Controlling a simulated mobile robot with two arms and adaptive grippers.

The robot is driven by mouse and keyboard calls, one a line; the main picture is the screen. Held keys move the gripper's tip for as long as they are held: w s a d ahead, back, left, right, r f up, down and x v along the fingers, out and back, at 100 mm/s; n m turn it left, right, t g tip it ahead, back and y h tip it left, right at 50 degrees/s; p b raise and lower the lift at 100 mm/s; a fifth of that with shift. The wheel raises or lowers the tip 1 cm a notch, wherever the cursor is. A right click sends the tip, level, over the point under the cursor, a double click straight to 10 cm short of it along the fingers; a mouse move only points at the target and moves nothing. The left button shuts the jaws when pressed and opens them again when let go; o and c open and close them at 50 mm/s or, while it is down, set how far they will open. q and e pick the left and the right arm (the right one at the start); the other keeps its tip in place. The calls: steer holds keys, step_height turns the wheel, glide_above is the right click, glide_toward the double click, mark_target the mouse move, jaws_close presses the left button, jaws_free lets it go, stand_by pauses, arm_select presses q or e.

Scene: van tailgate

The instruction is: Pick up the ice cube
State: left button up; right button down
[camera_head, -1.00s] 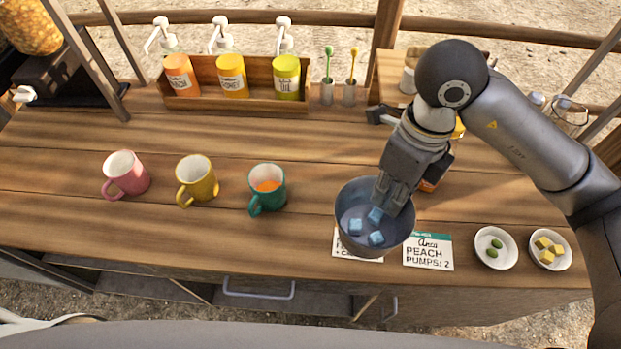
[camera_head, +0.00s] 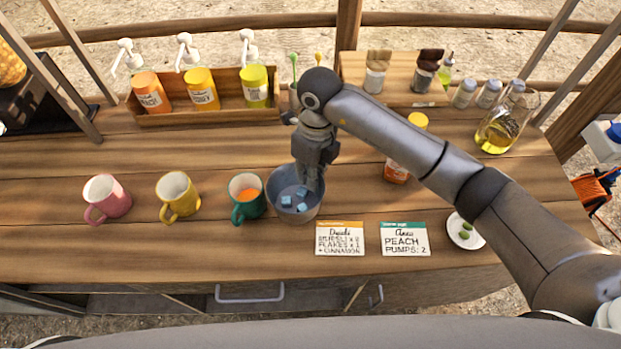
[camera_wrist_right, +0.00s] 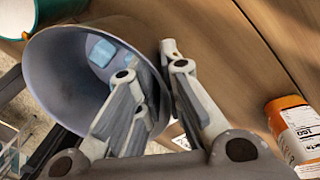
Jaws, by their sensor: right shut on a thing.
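A blue-grey bowl (camera_head: 274,193) stands close to the right of the green mug (camera_head: 241,211). Three pale blue ice cubes (camera_head: 287,201) lie inside it. My right gripper (camera_head: 314,188) reaches down to the bowl's right side. In the right wrist view, its fingers (camera_wrist_right: 148,66) straddle the bowl wall (camera_wrist_right: 62,75), one inside and one outside, and are shut on the rim. An ice cube (camera_wrist_right: 100,51) shows inside the bowl there, apart from the fingers. I cannot tell whether the bowl touches the counter. My left gripper is not in view.
Yellow (camera_head: 178,198) and pink (camera_head: 107,200) mugs stand left of the green one. Two recipe cards (camera_head: 340,239) and a white dish of green pieces (camera_head: 462,240) lie right. A pump-bottle rack (camera_head: 205,108) stands behind. An orange-labelled bottle (camera_head: 395,172) is right of the gripper.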

steer(key=shift+f+p, duration=0.55)
steer(key=shift+f, duration=0.9)
steer(key=c, duration=2)
jaws_free()
steer(key=shift+f, duration=0.2)
steer(key=shift+c, duration=0.2)
steer(key=o, duration=0.5)
steer(key=shift+r, duration=0.1)
steer(key=shift+r, duration=0.1)
